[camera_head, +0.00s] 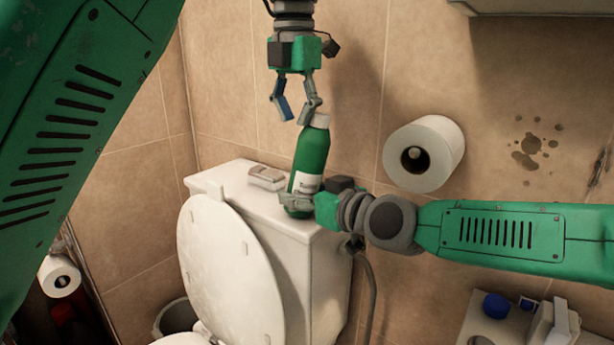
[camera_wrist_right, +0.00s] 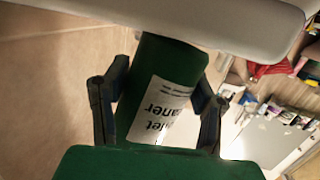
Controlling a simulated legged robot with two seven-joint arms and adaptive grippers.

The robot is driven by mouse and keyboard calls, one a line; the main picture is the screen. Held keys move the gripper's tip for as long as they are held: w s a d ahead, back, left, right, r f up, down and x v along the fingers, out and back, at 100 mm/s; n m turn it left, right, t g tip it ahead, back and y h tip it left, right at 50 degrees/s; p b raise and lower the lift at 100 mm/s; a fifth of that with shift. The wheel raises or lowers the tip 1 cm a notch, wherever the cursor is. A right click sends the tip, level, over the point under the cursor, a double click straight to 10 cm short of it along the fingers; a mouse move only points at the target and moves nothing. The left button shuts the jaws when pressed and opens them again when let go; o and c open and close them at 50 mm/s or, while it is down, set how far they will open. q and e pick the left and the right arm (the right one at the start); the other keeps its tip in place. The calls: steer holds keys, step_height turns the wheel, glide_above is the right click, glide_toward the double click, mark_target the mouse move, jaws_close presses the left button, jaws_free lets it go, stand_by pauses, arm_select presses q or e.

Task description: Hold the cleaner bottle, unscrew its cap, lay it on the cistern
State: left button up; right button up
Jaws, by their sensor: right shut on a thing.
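The green cleaner bottle (camera_head: 311,150) has a white label and a pale cap (camera_head: 318,120). It leans slightly right in the head view, with its base at the cistern (camera_head: 246,193); I cannot tell whether it touches. My right gripper (camera_head: 297,203) is shut on the bottle's lower part. In the right wrist view the bottle (camera_wrist_right: 165,75) sits between the two dark fingers, its label upside down. My left gripper (camera_head: 297,114) points down just above the bottle, its fingers apart and empty. Its right finger is close to the cap; contact is unclear.
A small pale box-like item (camera_head: 267,178) lies on the cistern, left of the bottle. The raised toilet lid (camera_head: 228,265) stands in front. A paper roll (camera_head: 425,153) sticks out from the wall above my right arm. A cluttered cart (camera_head: 500,325) is at lower right.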

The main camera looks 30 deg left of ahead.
arm_select(q)
steer(key=shift+w+d+r, duration=0.1)
steer(key=shift+d, duration=0.05)
steer(key=shift+r, duration=1.45)
steer(key=shift+o, duration=0.5)
